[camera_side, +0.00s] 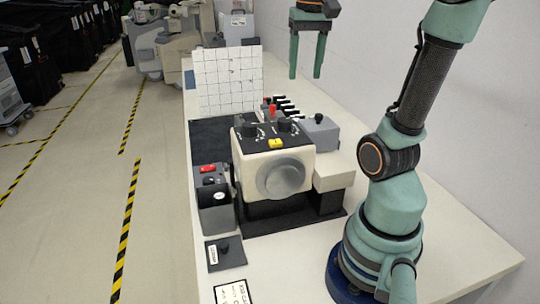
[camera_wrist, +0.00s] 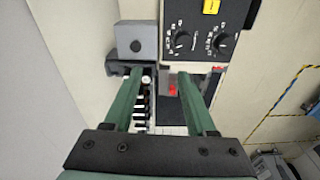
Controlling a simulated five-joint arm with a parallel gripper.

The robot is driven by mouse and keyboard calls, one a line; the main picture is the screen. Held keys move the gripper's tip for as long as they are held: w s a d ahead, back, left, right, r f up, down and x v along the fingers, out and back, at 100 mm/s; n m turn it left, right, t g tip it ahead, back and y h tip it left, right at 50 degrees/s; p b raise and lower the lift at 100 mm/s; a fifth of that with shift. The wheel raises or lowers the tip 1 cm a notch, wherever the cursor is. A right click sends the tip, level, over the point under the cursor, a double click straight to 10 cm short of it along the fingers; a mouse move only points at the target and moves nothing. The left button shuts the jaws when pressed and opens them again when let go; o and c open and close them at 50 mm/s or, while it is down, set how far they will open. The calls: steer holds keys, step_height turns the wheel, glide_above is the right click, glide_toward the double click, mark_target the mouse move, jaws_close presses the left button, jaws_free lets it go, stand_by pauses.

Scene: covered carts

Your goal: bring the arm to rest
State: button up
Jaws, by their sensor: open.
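My gripper (camera_side: 307,74) hangs in the air above the back part of the bench, fingers pointing down. Its two green fingers are apart with nothing between them. In the wrist view my gripper (camera_wrist: 165,72) is also open, with the bench far below it. The arm rises from its base at the bench's front right and bends over to the gripper at the top of the side view. The gripper touches nothing.
A beige machine (camera_side: 278,172) with dark knobs and a yellow switch stands mid-bench. A grey box (camera_side: 319,133) and a rack of black-and-white pieces (camera_side: 287,108) are behind it. A white gridded board (camera_side: 228,80) stands at left. A wall runs along the right.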

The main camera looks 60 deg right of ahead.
steer(key=w+a+f+n+t, duration=0.1)
steer(key=a+n, duration=0.1)
steer(key=a, duration=0.1)
steer(key=w+a+f+n, duration=0.1)
steer(key=a+f+n, duration=0.1)
steer(key=a, duration=0.2)
steer(key=w+a+f+n+t, duration=0.1)
steer(key=a, duration=0.3)
steer(key=shift+w+f+n+t, duration=0.3)
steer(key=shift+w+f+n, duration=0.05)
steer(key=shift+w+n, duration=0.05)
steer(key=a+f+n+t, duration=0.2)
steer(key=a+f+n, duration=0.1)
steer(key=a, duration=0.5)
steer(key=shift+f+n+y, duration=0.3)
steer(key=shift+f+n, duration=0.1)
steer(key=shift+n, duration=0.1)
